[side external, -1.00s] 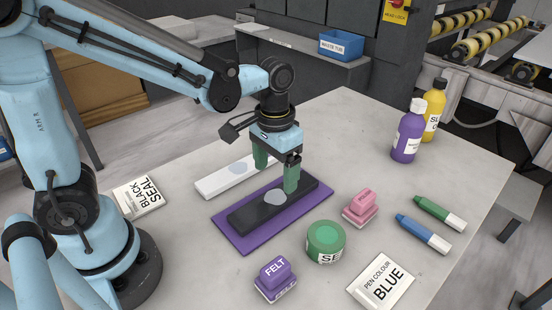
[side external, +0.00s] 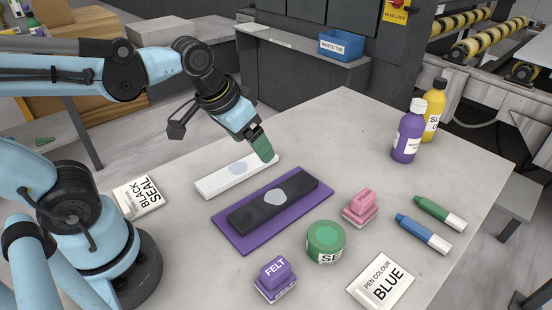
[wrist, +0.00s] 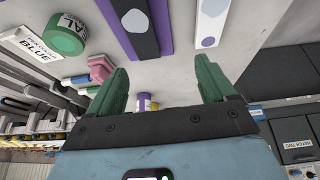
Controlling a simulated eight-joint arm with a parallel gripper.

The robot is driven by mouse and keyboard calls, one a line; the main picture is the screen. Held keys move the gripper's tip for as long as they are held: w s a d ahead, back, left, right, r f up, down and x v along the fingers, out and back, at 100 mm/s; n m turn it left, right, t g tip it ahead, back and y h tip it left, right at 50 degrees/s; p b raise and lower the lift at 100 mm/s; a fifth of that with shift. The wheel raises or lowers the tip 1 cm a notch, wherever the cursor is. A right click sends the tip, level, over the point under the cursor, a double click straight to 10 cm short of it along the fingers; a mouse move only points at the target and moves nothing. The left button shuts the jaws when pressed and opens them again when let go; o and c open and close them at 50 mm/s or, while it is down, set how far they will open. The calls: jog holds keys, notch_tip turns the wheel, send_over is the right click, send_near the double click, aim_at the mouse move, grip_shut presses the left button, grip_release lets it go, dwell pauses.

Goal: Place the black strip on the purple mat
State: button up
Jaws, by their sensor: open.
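The black strip (side external: 295,196), a long dark bar with a pale round spot, lies flat on the purple mat (side external: 238,237). Purple shows along its edges. The strip (wrist: 136,35) and mat (wrist: 165,27) also show at the top of the wrist view. My gripper (side external: 266,158) is raised and tilted above the slab, behind the strip and near the far end of a white strip. In the wrist view my gripper (wrist: 162,85) has its two green fingers wide apart with nothing between them.
The white strip (side external: 215,182) lies beside the mat. A green tin (side external: 325,240), a pink stamp (side external: 360,208), a purple felt block (side external: 275,278), blue (side external: 423,233) and green (side external: 438,212) pens, and a purple bottle (side external: 408,135) stand or lie around. The slab's far middle is clear.

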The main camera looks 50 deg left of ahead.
jog(key=shift+s+a+f+t, duration=0.2)
jog(key=shift+s+a+t, duration=0.45)
jog(key=shift+t, duration=0.45)
